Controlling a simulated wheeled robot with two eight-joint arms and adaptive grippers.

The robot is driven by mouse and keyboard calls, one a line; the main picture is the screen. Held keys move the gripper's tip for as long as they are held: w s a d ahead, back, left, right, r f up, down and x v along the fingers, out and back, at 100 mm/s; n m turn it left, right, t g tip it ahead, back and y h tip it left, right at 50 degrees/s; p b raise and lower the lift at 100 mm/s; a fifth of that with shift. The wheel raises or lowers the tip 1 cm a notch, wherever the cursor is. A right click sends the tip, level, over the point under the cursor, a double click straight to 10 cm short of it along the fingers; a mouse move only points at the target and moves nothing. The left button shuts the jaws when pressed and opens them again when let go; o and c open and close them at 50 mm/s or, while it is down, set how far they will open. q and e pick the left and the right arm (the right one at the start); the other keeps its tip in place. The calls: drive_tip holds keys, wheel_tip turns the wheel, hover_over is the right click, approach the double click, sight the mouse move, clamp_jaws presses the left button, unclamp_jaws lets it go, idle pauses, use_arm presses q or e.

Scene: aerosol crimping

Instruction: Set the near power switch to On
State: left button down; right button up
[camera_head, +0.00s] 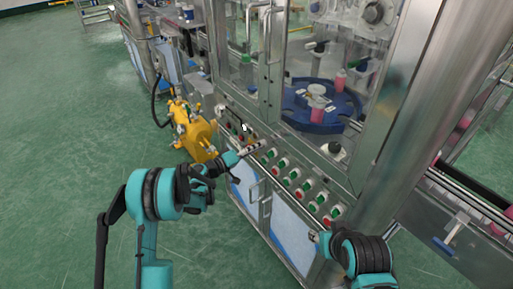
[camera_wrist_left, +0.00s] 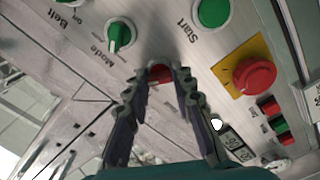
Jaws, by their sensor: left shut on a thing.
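In the left wrist view, a small red control (camera_wrist_left: 160,74) on the grey panel sits between the fingertips of my left gripper (camera_wrist_left: 160,76). The fingers are shut on it and hide most of its shape, and I cannot read its label or position. In the head view my left gripper (camera_head: 250,148) is at the control panel (camera_head: 283,150) on the machine's front, and its tip covers what it holds. My right gripper (camera_head: 314,236) is low beside the panel's near end. Its fingers are too small to judge.
Near the left fingertips are a green Mode knob (camera_wrist_left: 120,36), a green Start button (camera_wrist_left: 213,11), a red emergency button (camera_wrist_left: 255,75) on yellow and red-green rockers (camera_wrist_left: 268,106). A yellow machine (camera_head: 195,135) stands left. The green floor (camera_head: 60,150) is open.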

use_arm(q)
drive_tip(key=c, duration=1.3)
unclamp_jaws()
drive_tip(key=v, duration=1.2)
